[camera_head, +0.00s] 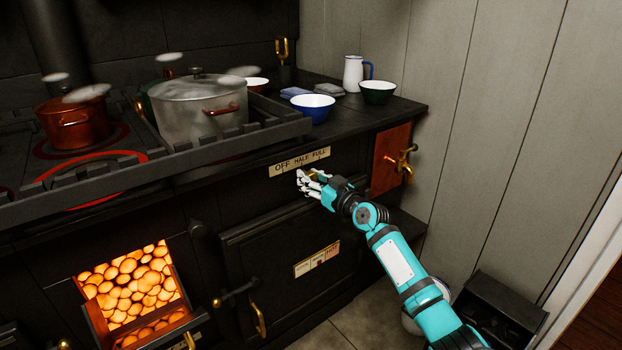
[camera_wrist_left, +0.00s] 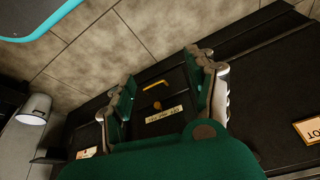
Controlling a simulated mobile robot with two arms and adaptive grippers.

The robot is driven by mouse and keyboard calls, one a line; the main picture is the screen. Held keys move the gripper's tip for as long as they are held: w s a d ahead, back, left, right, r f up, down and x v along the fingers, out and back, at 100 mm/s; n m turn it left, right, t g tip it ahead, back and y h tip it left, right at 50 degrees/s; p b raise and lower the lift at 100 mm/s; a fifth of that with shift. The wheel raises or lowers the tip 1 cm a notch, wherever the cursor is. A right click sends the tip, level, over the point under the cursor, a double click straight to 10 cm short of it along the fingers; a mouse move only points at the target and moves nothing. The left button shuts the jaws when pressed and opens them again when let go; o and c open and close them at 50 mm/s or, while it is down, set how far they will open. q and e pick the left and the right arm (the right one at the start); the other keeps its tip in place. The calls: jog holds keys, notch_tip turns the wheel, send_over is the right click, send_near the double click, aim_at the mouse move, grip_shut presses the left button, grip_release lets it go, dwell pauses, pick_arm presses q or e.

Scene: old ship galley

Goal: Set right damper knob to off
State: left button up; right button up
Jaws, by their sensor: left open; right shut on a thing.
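The right damper knob (camera_head: 315,174) is a small brass piece on the black stove front, just below a cream plate (camera_head: 300,162) reading OFF, HALF, FULL. My right gripper (camera_head: 311,181) is shut on this knob, and its white fingers hide much of it. Which mark the knob points to cannot be told. My left gripper (camera_wrist_left: 163,72) is open and empty in the left wrist view. Between its fingers, farther off, are a brass knob (camera_wrist_left: 156,105) and a lettered plate (camera_wrist_left: 164,115) on a black front.
A grey pot (camera_head: 197,105) and a copper pot (camera_head: 72,122) stand on the stove top behind a rail. A blue bowl (camera_head: 314,108) sits on the shelf above the plate. A brass tap (camera_head: 402,163) juts out to the right. The firebox (camera_head: 128,285) glows at lower left.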

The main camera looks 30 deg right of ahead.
aim_at(281, 181)
grip_shut()
jog(key=shift+a+p, duration=0.25)
jog(key=shift+p, duration=0.05)
jog(key=a+p, duration=0.2)
jog(key=a, duration=0.1)
jog(key=shift+s+r+p, duration=0.15)
jog(key=shift+r+p, duration=0.05)
jog(key=shift+p, duration=0.2)
jog(key=a, duration=0.1)
jog(key=a+p, duration=0.1)
jog(key=shift+s+a+f, duration=0.1)
jog(key=shift+a+f, duration=0.15)
jog(key=shift+a, duration=0.15)
pick_arm(q)
notch_tip(281, 181, down, 8)
jog(key=g, duration=0.1)
jog(key=shift+w, duration=0.25)
pick_arm(e)
jog(key=shift+f, duration=0.15)
pick_arm(q)
jog(key=shift+d+r, duration=0.1)
pick_arm(e)
jog(key=shift+a, duration=0.1)
